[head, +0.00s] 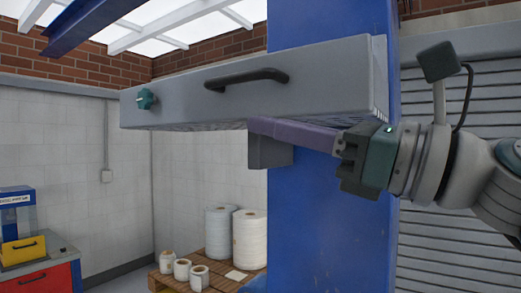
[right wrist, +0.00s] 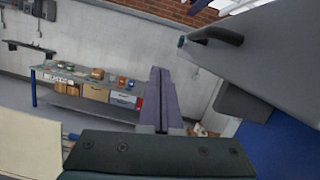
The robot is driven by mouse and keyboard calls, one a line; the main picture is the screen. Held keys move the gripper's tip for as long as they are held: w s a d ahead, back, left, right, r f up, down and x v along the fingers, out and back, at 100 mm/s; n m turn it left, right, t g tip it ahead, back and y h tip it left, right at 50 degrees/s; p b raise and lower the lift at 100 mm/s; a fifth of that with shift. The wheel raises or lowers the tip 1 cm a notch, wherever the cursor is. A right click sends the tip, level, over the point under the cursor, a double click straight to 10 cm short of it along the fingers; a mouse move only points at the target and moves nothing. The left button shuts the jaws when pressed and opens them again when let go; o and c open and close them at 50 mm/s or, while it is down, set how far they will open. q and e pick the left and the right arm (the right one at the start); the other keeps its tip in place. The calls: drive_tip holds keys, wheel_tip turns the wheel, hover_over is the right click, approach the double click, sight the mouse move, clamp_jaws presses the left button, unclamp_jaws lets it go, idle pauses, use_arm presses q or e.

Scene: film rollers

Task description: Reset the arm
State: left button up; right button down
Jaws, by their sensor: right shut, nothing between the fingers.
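My right arm comes in from the right in the head view. Its gripper (head: 254,127) has long purple fingers pressed together, with nothing between them. The fingers point left, just below the underside of a grey box-like cover (head: 200,92) with a black handle (head: 247,78) and a teal knob (head: 146,98). I cannot tell whether they touch it. In the right wrist view the shut fingers (right wrist: 159,90) stand upright in the middle, and the cover (right wrist: 265,55) is at upper right. My left gripper is not in view.
A blue column (head: 325,230) stands behind the fingers, with a grey block (head: 268,152) beside it. White rolls (head: 249,240) stand on a wooden pallet (head: 222,262) at the lower middle. A shelved bench (right wrist: 90,92) stands along the far wall.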

drive_tip(key=s+d+f+n+g+h+p, duration=0.2)
drive_tip(key=s+f+n+h+p, duration=0.25)
drive_tip(key=s+f+n, duration=0.35)
drive_tip(key=s+d+f+n+g+h+p, duration=0.2)
drive_tip(key=s+f+n+g+h+p, duration=0.25)
drive_tip(key=f, duration=0.45)
drive_tip(key=s+d+f+n+g+h+p, duration=0.1)
drive_tip(key=s+d+f+n+h+p, duration=0.1)
drive_tip(key=s+d+n+h, duration=0.5)
drive_tip(key=s+d+f+n, duration=0.1)
drive_tip(key=s+d+n, duration=0.2)
drive_tip(key=s+n, duration=0.2)
drive_tip(key=shift+s+d+f+h+p, duration=0.35)
drive_tip(key=shift+s+h, duration=0.05)
drive_tip(key=shift+s, duration=0.55)
